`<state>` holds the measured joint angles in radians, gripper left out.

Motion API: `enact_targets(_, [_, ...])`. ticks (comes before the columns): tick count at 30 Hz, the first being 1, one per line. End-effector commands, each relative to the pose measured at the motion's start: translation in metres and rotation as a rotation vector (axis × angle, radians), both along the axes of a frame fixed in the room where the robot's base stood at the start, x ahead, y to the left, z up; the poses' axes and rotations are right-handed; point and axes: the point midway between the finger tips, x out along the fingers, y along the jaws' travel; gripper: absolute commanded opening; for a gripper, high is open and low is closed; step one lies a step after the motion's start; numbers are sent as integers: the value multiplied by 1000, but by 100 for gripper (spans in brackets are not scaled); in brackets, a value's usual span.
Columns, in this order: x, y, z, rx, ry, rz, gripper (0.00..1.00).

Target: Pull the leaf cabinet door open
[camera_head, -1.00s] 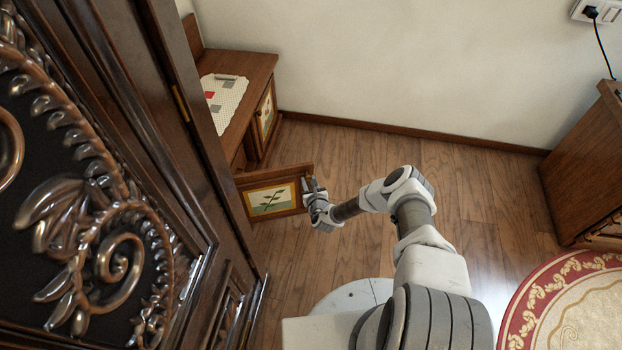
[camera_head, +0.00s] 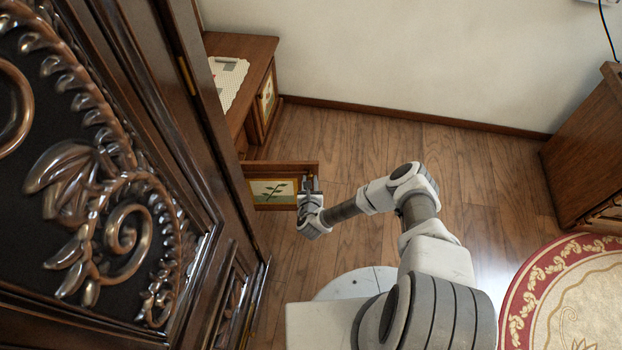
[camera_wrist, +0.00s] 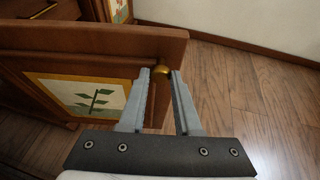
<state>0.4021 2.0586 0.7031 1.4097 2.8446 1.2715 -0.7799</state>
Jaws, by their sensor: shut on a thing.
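The leaf cabinet door (camera_head: 273,190) stands swung out from the low wooden cabinet (camera_head: 246,52), with a green leaf picture on its panel. In the wrist view the door (camera_wrist: 95,98) fills the left side, and its round brass knob (camera_wrist: 161,69) sits near the free edge. My gripper (camera_head: 310,186) is at that free edge. In the wrist view its two fingertips (camera_wrist: 161,73) are on either side of the knob, shut on it. The inside of the cabinet is hidden behind the door and the dark armoire.
A large carved dark armoire (camera_head: 120,180) fills the left, close to the door. A second cabinet door with a picture (camera_head: 266,96) is shut. A wooden cabinet (camera_head: 585,155) and a round red-edged rug (camera_head: 560,300) are at the right. The wooden floor (camera_head: 470,175) between is clear.

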Motion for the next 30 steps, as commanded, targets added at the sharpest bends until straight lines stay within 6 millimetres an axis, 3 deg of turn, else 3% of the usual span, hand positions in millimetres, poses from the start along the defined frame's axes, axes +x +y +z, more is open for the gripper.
enact_targets(12, [-2, 1, -1, 1, 3, -4, 0])
enact_targets(13, [-2, 0, -1, 1, 3, -4, 35])
enact_targets(17, [-2, 1, -1, 1, 2, -4, 59])
enact_targets(26, [-2, 0, 0, 0, 1, -3, 61])
enact_targets(30, [-11, 1, 5, 1, 2, -3, 61])
